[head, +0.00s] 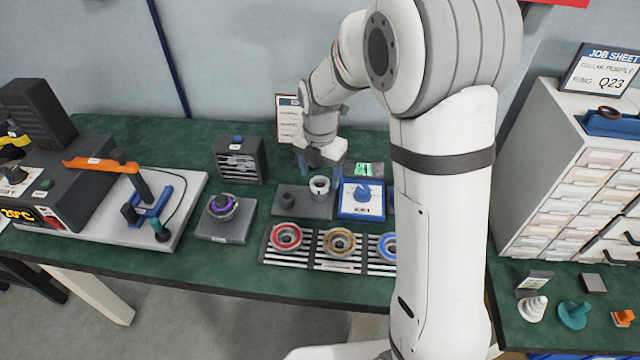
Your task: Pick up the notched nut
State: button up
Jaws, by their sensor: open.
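A small pale ring-shaped piece (319,187), which looks like the notched nut, sits on a dark flat block (305,206) near the middle of the green table. A small dark cylinder (287,200) stands on the same block, to its left. My gripper (318,170) is open just above the pale piece, with its blue-grey fingers pointing down to either side. I cannot tell whether the fingers touch it, and its notches are too small to make out.
A blue-and-white stand (361,198) is close on the right. In front is a striped rack (312,263) with red, orange and blue rings. A grey block with a purple-centred ring (223,207) stands left. A dark slotted box (240,160) is behind. My arm hides the table's right part.

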notch_tip(320, 180, down, 2)
jog(key=shift+f, duration=0.1)
jog(key=c, duration=1.1)
